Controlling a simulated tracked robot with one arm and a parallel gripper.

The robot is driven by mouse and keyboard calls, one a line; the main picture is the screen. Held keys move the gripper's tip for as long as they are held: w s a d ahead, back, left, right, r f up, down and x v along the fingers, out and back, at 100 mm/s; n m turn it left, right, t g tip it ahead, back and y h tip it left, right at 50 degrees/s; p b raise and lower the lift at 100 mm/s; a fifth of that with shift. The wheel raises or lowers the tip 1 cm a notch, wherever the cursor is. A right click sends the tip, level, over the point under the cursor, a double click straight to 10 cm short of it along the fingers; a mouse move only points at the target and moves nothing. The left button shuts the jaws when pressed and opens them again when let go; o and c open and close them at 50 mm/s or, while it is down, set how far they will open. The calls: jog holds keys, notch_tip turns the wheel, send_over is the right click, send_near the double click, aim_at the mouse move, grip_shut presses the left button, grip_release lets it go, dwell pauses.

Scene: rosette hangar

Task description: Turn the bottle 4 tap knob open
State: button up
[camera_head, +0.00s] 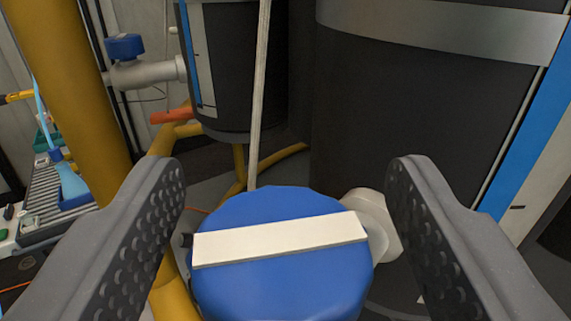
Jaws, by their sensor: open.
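A blue round tap knob (282,288) with a raised white bar (280,239) across its top fills the lower middle of the view. The bar runs nearly left to right, its right end slightly higher. A white fitting (374,222) joins the knob to a large dark bottle (415,130) on the right. No number shows on this bottle. My gripper (285,185) is open, with one textured finger left of the knob and one right of it. I cannot tell whether the fingers touch the knob. The knob's underside is hidden.
A second dark bottle (225,60) stands behind, with its own blue knob (125,46) on a white pipe. Yellow pipes (75,80) rise at the left. A thin pale rod (258,100) stands behind the knob. A cluttered bench (55,200) is at far left.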

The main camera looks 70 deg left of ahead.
jog(key=c, duration=1)
jog(key=shift+o, duration=0.2)
jog(key=shift+r, duration=0.1)
jog(key=shift+p, duration=0.4)
jog(key=shift+w+r+n+g+p, duration=0.1)
jog(key=shift+r+n+g+p, duration=0.25)
jog(key=shift+p, duration=0.65)
jog(key=shift+f+n+g+y+p, duration=0.15)
jog(key=shift+n+g+y+p, duration=0.25)
jog(key=shift+g+p, duration=0.35)
jog(key=n+g+p, duration=0.1)
jog(key=p, duration=0.2)
jog(key=shift+g, duration=0.4)
jog(key=shift+n+g+p, duration=1.05)
jog(key=shift+g+p, duration=0.35)
jog(key=shift+d+f, duration=0.1)
